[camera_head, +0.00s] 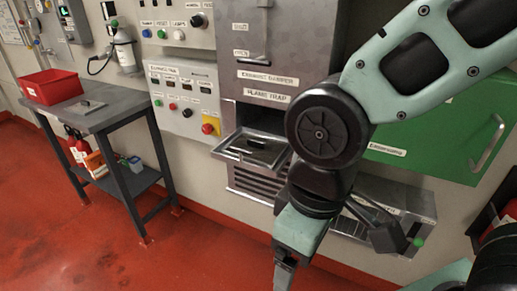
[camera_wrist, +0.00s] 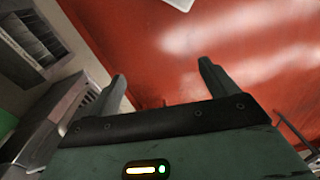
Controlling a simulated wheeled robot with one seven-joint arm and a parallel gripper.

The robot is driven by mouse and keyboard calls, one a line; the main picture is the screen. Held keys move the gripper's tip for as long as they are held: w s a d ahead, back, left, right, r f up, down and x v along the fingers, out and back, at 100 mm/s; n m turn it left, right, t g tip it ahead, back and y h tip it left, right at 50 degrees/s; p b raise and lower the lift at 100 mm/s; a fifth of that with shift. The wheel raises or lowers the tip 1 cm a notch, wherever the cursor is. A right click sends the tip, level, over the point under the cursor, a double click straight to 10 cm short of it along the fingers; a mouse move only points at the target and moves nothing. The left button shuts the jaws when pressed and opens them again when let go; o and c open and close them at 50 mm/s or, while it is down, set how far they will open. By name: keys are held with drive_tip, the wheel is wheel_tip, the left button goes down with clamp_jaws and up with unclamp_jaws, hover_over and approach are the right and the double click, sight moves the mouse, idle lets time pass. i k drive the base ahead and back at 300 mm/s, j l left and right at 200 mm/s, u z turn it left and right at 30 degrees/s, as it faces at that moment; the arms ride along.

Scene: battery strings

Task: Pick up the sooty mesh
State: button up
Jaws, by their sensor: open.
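A pulled-out metal drawer (camera_head: 230,150) juts from the cabinet below the label "FLAME TRAP". A dark flat piece (camera_head: 262,146), which looks like the sooty mesh, lies in it; its surface is too small to make out. My gripper (camera_head: 284,280) points down in front of the cabinet, lower than the drawer and to its right in the head view. In the wrist view my gripper (camera_wrist: 162,76) has its two fingers wide apart with nothing between them. The mesh does not clearly show in the wrist view.
A grey table (camera_head: 120,106) at the left holds a red bin (camera_head: 52,92) and a small flat grey item (camera_head: 86,106). A green cabinet (camera_head: 465,125) and a low metal unit (camera_head: 405,205) stand right of my arm. The red floor (camera_head: 120,262) is open at lower left.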

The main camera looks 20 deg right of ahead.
sight(267, 153)
drive_tip(key=k, duration=0.6)
drive_tip(key=k+z, duration=0.2)
drive_tip(key=z, duration=0.15)
drive_tip(key=k+l+z, duration=0.1)
drive_tip(key=k+z, duration=0.25)
drive_tip(key=k+l+z, duration=0.1)
drive_tip(key=z, duration=0.25)
drive_tip(key=i+j+z, duration=0.1)
drive_tip(key=j+z, duration=1)
drive_tip(key=j, duration=0.25)
drive_tip(key=k+j, duration=0.1)
drive_tip(key=j, duration=1.4)
drive_tip(key=k+j, duration=0.15)
drive_tip(key=j, duration=0.55)
drive_tip(key=k+j, duration=0.1)
drive_tip(key=j, duration=1.4)
drive_tip(key=k+j, duration=0.15)
drive_tip(key=j, duration=0.6)
drive_tip(key=k+j, duration=0.1)
drive_tip(key=j, duration=0.6)
drive_tip(key=i+l, duration=0.1)
